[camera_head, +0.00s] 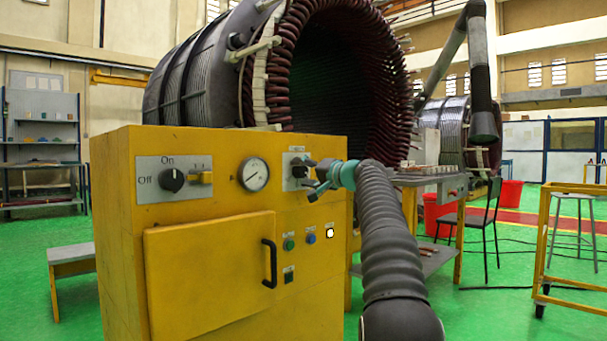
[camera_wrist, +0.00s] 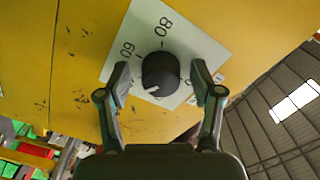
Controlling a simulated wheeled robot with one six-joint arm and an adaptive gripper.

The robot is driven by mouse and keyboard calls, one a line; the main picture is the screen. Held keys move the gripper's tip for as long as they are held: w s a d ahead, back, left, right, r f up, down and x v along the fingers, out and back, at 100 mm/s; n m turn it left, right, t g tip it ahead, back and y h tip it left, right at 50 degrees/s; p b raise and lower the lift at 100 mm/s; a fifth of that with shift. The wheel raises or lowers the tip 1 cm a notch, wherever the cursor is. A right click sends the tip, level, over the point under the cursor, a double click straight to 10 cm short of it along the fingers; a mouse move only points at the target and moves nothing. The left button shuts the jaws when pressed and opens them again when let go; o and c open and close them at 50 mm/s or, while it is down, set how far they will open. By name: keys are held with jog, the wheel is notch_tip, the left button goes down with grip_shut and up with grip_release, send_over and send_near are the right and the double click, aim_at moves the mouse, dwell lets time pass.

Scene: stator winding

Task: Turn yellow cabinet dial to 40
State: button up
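The yellow cabinet (camera_head: 225,230) stands in front of me in the head view. Its dial (camera_wrist: 160,72) is a black round knob on a white plate (camera_wrist: 190,38) in the wrist view. Marks 60 and 80 show on the plate, and part of another number shows at right. The knob's white pointer mark faces down-left in the wrist view; the number it faces cannot be read. My gripper (camera_wrist: 164,82) is open, with one finger on each side of the knob and visible gaps. In the head view my gripper (camera_head: 318,178) is at the dial plate (camera_head: 294,160), partly hiding the knob.
The cabinet also bears an On/Off switch (camera_head: 171,180), a gauge (camera_head: 254,174), several small buttons and a door with a black handle (camera_head: 270,263). A large stator (camera_head: 240,65) stands behind. A small table (camera_head: 430,180) and a chair (camera_head: 480,220) are at right.

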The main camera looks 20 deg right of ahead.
jog(key=shift+s, duration=0.1)
jog(key=v, duration=1.1)
jog(key=shift+s+d, duration=0.15)
jog(key=shift+s, duration=0.25)
